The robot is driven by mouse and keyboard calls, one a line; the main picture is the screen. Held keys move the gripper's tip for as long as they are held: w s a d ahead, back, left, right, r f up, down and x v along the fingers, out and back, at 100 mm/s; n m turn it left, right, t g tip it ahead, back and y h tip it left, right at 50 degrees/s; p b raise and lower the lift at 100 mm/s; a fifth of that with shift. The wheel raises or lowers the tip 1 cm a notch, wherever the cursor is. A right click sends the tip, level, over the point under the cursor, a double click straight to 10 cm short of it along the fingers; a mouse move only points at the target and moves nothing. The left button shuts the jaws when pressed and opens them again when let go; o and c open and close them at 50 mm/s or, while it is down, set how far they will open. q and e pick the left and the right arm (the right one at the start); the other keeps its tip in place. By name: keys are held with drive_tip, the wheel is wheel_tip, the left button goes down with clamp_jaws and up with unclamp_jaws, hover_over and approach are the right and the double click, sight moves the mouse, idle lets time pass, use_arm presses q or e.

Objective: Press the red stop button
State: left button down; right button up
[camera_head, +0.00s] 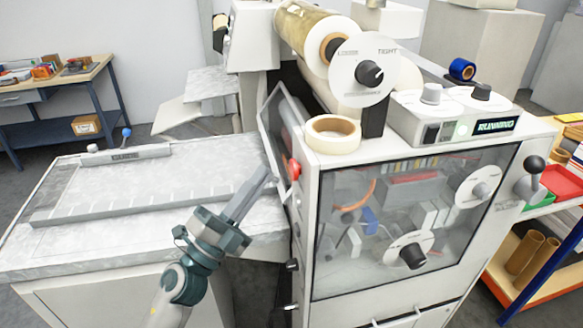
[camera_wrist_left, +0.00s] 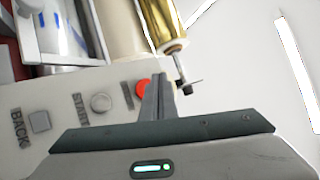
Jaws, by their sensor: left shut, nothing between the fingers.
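The red stop button (camera_head: 294,169) sits on the left side face of the white laminating machine, near its front corner. In the left wrist view the red button (camera_wrist_left: 142,88) shows just left of my fingers and is partly covered by them. My left gripper (camera_head: 264,172) is shut and empty. Its fingertips point at that side face and appear a short gap left of the button in the head view. In the wrist view my shut fingers (camera_wrist_left: 158,96) overlap the button's right edge. I cannot tell the exact distance. My right gripper is not in view.
A START button (camera_wrist_left: 101,102) and a BACK button (camera_wrist_left: 39,121) share the panel with the red one. A display (camera_head: 495,126) on top reads RUNNING. A tape roll (camera_head: 333,133) lies on the machine's corner. The flat feed table (camera_head: 150,190) lies beneath my left arm.

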use_arm(q)
drive_tip(key=shift+w+d, duration=0.15)
drive_tip(key=shift+d, duration=0.45)
drive_tip(key=shift+w+d, duration=0.15)
drive_tip(key=shift+d, duration=0.4)
drive_tip(key=shift+d, duration=0.15)
idle(1.2)
drive_tip(key=shift+w+d, duration=0.1)
drive_tip(key=shift+d, duration=0.15)
drive_tip(key=shift+w+d, duration=0.1)
drive_tip(key=shift+d, duration=0.3)
idle(1.0)
drive_tip(key=shift+a, duration=0.15)
drive_tip(key=shift+s+a+p, duration=0.25)
drive_tip(key=shift+a+p, duration=0.05)
drive_tip(key=shift+a, duration=0.35)
drive_tip(key=shift+s+a, duration=0.2)
drive_tip(key=shift+a, duration=0.6)
drive_tip(key=shift+s+a, duration=0.25)
drive_tip(key=shift+a, duration=0.55)
drive_tip(key=shift+s+a, duration=0.2)
drive_tip(key=shift+a, duration=0.6)
